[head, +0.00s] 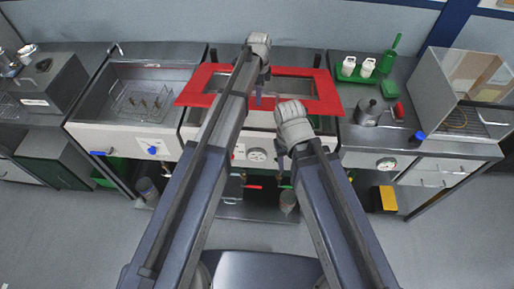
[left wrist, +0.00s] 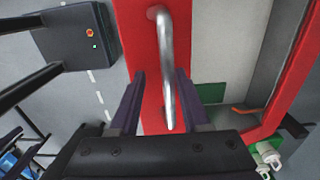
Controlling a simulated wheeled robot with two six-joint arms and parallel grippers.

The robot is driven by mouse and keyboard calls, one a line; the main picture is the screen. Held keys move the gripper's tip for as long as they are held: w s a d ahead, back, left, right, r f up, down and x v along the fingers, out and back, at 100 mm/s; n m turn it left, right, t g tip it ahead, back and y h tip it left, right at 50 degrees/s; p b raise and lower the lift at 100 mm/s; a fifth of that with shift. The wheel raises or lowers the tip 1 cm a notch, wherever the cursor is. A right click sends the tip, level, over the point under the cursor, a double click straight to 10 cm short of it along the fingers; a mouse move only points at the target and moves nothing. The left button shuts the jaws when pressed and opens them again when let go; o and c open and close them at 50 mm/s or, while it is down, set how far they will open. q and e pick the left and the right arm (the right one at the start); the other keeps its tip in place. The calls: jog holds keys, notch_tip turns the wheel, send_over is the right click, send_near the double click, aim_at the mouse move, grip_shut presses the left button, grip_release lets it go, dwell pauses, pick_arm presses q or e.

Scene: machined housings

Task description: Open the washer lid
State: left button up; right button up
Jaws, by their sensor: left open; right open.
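The washer (head: 225,140) stands in the middle of the bench, with a dial on its front. Its lid is a red frame (head: 195,92) around a window, spread over the washer's top; I cannot tell how far it is raised. In the left wrist view, a silver bar handle (left wrist: 167,60) is fixed to a red strip of the lid (left wrist: 145,50). My left gripper (head: 258,97) is open over the lid; in the left wrist view its fingers (left wrist: 160,78) stand on either side of the handle, without closing on it. My right gripper (head: 281,152) is open, lower, near the washer's front.
A sink with a rack (head: 145,103) is at the left. At the right are a green tray with white bottles (head: 347,68), a grey kettle-like pot (head: 368,112) and a clear-sided cabinet (head: 462,85). A shelf below the washer holds containers (head: 288,200). The floor in front is clear.

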aim_at(258, 109)
pick_arm(q)
jog(key=s+f+b, duration=0.1)
jog(key=f+b, duration=0.1)
jog(key=f, duration=0.1)
jog(key=s+f+t+b, duration=0.1)
jog(key=f+b, duration=0.1)
jog(key=b, duration=0.1)
jog(key=f+t+b, duration=0.1)
jog(key=f+b, duration=0.1)
jog(key=f, duration=0.1)
jog(key=shift+s+f+b, duration=0.3)
jog(key=shift+s+b, duration=0.1)
jog(key=r+p, duration=0.2)
jog(key=s+r+p, duration=0.1)
jog(key=r+p, duration=0.5)
jog(key=shift+s+r, duration=0.15)
jog(key=shift+s, duration=0.05)
jog(key=s+f+n+g+b, duration=0.1)
jog(key=s+f+n+b, duration=0.3)
jog(key=s, duration=0.9)
jog(key=shift+s+d+f+n+y, duration=0.3)
jog(key=shift+d+f+n, duration=0.1)
jog(key=shift+n, duration=1.4)
pick_arm(e)
jog(key=shift+f, duration=2.6)
